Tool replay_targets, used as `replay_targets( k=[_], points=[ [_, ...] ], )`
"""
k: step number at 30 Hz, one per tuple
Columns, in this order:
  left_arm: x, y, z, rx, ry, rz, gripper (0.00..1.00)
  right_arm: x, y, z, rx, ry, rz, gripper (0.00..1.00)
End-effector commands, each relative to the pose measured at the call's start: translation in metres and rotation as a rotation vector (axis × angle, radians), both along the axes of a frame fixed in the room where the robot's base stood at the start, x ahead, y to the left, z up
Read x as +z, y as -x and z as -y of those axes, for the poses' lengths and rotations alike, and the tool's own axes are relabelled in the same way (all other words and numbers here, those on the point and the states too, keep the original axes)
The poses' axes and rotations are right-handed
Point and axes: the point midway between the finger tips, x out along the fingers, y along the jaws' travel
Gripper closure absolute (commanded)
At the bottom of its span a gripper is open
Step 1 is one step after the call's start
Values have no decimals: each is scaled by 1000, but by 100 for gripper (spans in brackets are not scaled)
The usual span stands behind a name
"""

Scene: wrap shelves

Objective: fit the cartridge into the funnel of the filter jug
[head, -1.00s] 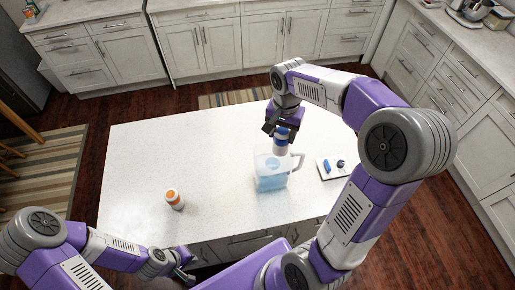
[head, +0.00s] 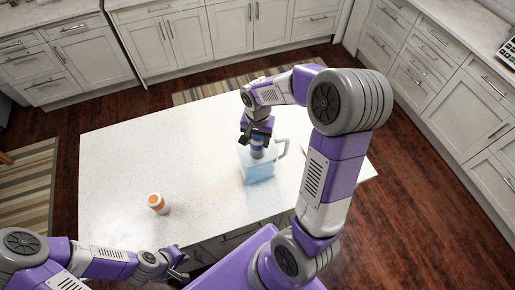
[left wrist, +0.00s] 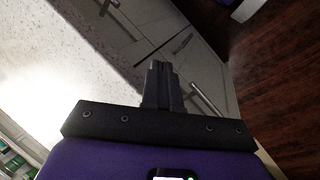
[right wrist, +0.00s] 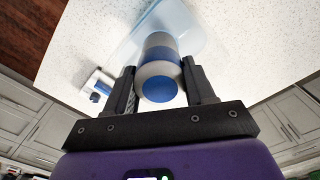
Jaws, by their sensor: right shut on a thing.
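The filter jug (head: 259,174) is clear and pale blue, with its handle to the right, and stands on the white island. My right gripper (head: 257,137) is shut on the blue and white cartridge (head: 257,151) from above. The cartridge's lower end is at the jug's open top; how deep it sits in the funnel is hard to tell. In the right wrist view the cartridge (right wrist: 158,75) is between both fingers, with the jug (right wrist: 182,25) beyond it. My left gripper (left wrist: 163,85) is shut and empty, off the island's front edge.
The island's left half is mostly clear.

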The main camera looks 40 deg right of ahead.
Motion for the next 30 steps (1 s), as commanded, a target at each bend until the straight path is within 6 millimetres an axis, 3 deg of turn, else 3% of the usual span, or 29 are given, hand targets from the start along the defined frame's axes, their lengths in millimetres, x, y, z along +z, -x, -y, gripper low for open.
replay_targets(
  k=[12, 24, 25, 30],
  points=[
    [-35, 0, 0, 0, 0, 0, 100, -45, 0, 0, 1, 0, -1, 83],
    [-37, 0, 0, -1, 0, 1, 100, -48, 0, 0, 1, 0, 0, 83],
    [-37, 0, 0, 0, 0, 1, 100, -48, 0, 0, 1, 0, 0, 44],
    [-36, 0, 0, 0, 0, 1, 100, -47, 0, 0, 1, 0, 0, 21]
  ],
)
